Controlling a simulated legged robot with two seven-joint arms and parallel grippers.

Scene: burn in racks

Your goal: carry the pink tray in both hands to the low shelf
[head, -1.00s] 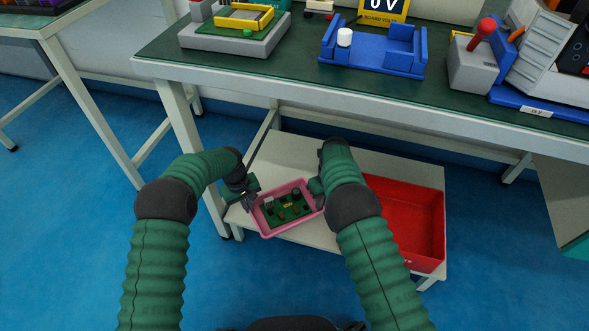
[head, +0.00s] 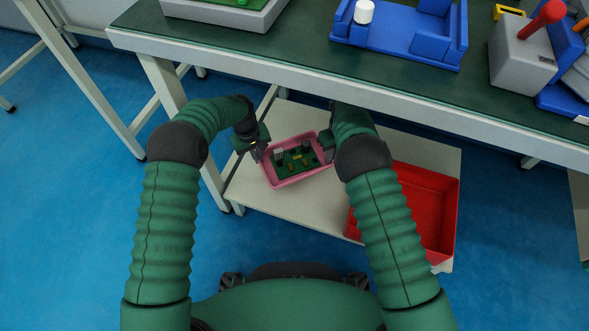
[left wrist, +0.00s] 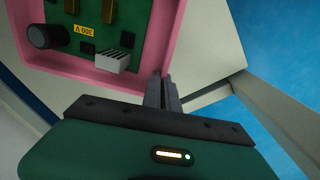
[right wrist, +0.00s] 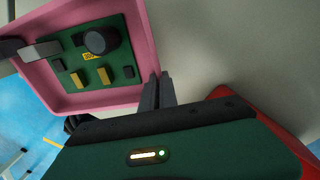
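The pink tray (head: 302,178) holds a green circuit board (head: 296,160) with small parts on it. It appears over the left part of the pale low shelf (head: 300,218) under the bench. I cannot tell whether it touches the shelf. My left gripper (head: 260,154) is at the tray's left side; in the left wrist view its fingers (left wrist: 163,92) are closed on the pink wall (left wrist: 168,40). My right gripper (head: 326,148) is at the right side; in the right wrist view its fingers (right wrist: 158,90) pinch the opposite wall (right wrist: 146,45).
A red bin (head: 445,212) sits on the shelf's right part, partly behind my right arm. The green-topped bench (head: 290,45) overhangs the shelf and carries a blue fixture (head: 410,45). A bench leg (head: 170,90) stands left of the tray. Bare shelf shows in front of the tray.

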